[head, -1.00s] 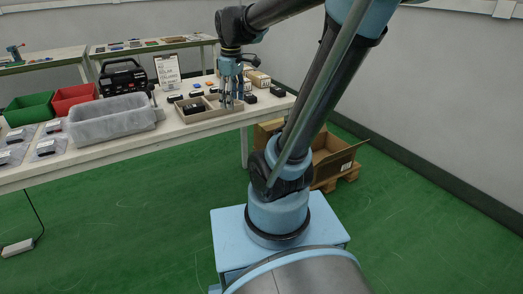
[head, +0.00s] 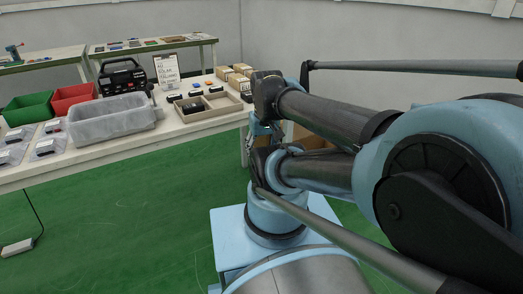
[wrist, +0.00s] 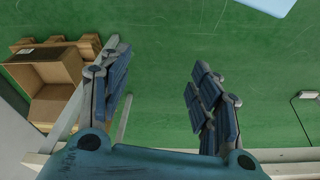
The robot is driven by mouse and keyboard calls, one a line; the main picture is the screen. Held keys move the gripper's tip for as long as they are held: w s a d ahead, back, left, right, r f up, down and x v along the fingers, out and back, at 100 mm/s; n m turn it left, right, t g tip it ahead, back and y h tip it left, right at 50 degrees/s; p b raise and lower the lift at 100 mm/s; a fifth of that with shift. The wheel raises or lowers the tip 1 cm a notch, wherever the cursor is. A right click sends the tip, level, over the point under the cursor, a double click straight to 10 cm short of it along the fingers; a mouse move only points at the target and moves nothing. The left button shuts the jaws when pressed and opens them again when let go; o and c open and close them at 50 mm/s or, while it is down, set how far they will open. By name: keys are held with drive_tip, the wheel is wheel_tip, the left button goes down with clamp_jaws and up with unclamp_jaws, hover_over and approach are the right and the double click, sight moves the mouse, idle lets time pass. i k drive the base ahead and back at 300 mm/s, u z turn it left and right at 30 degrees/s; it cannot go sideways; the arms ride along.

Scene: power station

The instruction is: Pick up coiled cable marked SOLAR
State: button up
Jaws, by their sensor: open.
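I cannot pick out a coiled cable with a readable SOLAR mark. Several small dark items with pale labels lie at the left of the table; one sits on a clear packet (head: 47,147). A divided tray (head: 190,118) holds a dark item in its left compartment, and small black items lie around it. A standing sign (head: 167,70) behind the tray carries small print. My gripper (head: 262,130) is low beside the table's right end, partly hidden by my arm. In the wrist view my gripper (wrist: 165,95) is open and empty, above the green floor.
The long table (head: 105,150) also bears a grey bin (head: 112,122), a red bin (head: 72,98), a green bin (head: 28,108), a black device (head: 122,77) and small cartons (head: 238,80). An open cardboard box (wrist: 50,85) lies on a pallet by the table's end.

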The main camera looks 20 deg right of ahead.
sight(216, 89)
drive_tip(key=u, duration=0.05)
drive_tip(key=k, duration=0.55)
drive_tip(key=z, duration=0.6)
drive_tip(key=i, duration=1.3)
drive_tip(key=u, duration=0.55)
